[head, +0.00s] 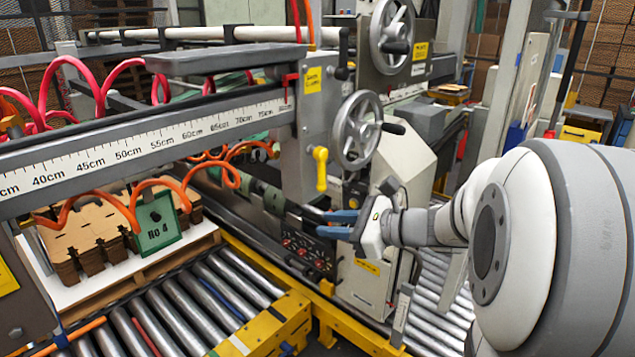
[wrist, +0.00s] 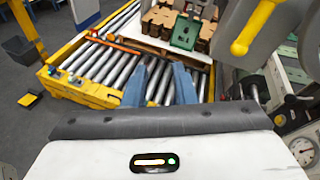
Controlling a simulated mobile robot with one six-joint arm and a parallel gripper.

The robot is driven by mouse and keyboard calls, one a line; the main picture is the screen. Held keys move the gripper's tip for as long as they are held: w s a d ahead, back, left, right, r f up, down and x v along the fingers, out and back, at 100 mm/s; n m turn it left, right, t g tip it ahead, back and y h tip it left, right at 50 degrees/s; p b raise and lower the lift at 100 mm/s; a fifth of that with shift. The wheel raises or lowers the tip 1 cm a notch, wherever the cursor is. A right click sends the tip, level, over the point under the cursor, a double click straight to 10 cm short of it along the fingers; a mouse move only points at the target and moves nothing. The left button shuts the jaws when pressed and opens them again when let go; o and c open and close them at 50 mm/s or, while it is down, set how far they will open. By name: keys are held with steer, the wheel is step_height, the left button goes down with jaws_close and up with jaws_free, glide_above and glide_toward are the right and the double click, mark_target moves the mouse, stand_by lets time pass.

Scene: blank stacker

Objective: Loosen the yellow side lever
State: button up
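The yellow side lever (head: 320,168) hangs from the grey upright post below the ruler beam, with its round knob at the top and its handle pointing down. In the wrist view the yellow lever (wrist: 254,27) is large at the upper right, its handle slanting down to the left. My gripper (head: 334,224) is below and slightly right of the lever in the head view, apart from it. In the wrist view its two blue fingers (wrist: 159,88) are spread with a gap between them and nothing held.
A handwheel (head: 357,131) with a dark handle sits right of the lever, and a second handwheel (head: 392,36) is higher up. The ruler beam (head: 110,150) runs left. A green "No 4" plate (head: 157,223) stands by brown cardboard blanks (head: 85,240). Rollers (head: 190,300) lie below.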

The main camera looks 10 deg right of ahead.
mark_target(324, 176)
steer(key=w+d+r+m+t, duration=0.3)
steer(key=w+d+m+t, duration=0.15)
steer(key=d+m, duration=0.2)
steer(key=shift+n+t+h, duration=0.25)
steer(key=shift+n+h, duration=0.1)
steer(key=shift+h, duration=0.05)
steer(key=shift+d+r+x, duration=0.1)
steer(key=shift+x, duration=2.2)
steer(key=shift+d+r+x, duration=0.1)
steer(key=shift+r+x, duration=0.05)
steer(key=shift+x, duration=2.2)
steer(key=shift+w+r+p, duration=0.15)
steer(key=shift+p, duration=0.3)
steer(key=m+p, duration=0.1)
steer(key=p, duration=0.1)
steer(key=s+a+m+p, duration=0.1)
steer(key=m+p, duration=0.2)
steer(key=p, duration=0.2)
steer(key=shift+s+a+r+m, duration=0.15)
steer(key=shift+a+r+m, duration=0.1)
steer(key=shift+a+m, duration=0.15)
step_height(324, 176, up, 4)
steer(key=s+a+m+p, duration=0.2)
steer(key=m+p, duration=0.9)
steer(key=m, duration=0.1)
steer(key=v, duration=0.8)
steer(key=shift+s+d+f, duration=0.15)
steer(key=shift+s+d, duration=0.05)
steer(key=shift+s, duration=0.1)
